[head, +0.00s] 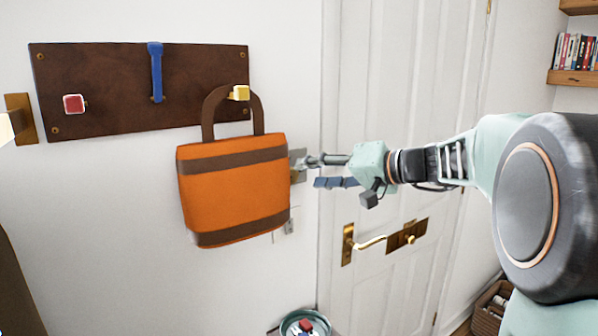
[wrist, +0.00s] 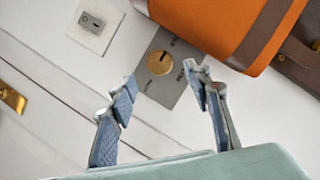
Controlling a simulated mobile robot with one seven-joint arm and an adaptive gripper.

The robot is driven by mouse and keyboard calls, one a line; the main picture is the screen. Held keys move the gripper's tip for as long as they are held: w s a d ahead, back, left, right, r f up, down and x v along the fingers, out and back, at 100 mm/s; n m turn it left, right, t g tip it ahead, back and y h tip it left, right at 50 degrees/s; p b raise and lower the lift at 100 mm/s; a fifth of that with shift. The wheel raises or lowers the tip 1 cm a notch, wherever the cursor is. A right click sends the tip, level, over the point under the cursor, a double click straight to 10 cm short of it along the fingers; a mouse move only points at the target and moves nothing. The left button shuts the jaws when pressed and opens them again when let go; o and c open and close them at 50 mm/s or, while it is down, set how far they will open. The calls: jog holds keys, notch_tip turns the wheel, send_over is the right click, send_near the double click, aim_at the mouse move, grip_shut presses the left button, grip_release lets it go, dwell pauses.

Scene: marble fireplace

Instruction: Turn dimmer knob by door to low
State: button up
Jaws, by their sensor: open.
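The dimmer is a grey plate with a round brass knob (wrist: 160,62) on the wall by the door. The knob's slot shows, but I cannot read its setting; the small markings on the plate are unclear. In the head view the plate (head: 298,168) is partly hidden by the orange bag and my gripper. My gripper (head: 312,172) is open and empty in front of the plate. In the wrist view its two fingertips (wrist: 162,78) are spread, one on each side of the knob's lower part, apart from it.
An orange bag (head: 235,200) hangs from a yellow peg (head: 239,93) close to the dimmer. A white light switch (wrist: 92,22) is near the dimmer. The white door (head: 385,120) has a brass handle (head: 370,243). A dark pegboard (head: 110,65) is above left.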

aim_at(294, 176)
jog(key=x, duration=0.5)
jog(key=shift+p, duration=0.4)
jog(key=shift+d, duration=0.1)
jog(key=c, duration=1.1)
jog(key=shift+f+b, duration=0.1)
jog(key=shift+b, duration=0.3)
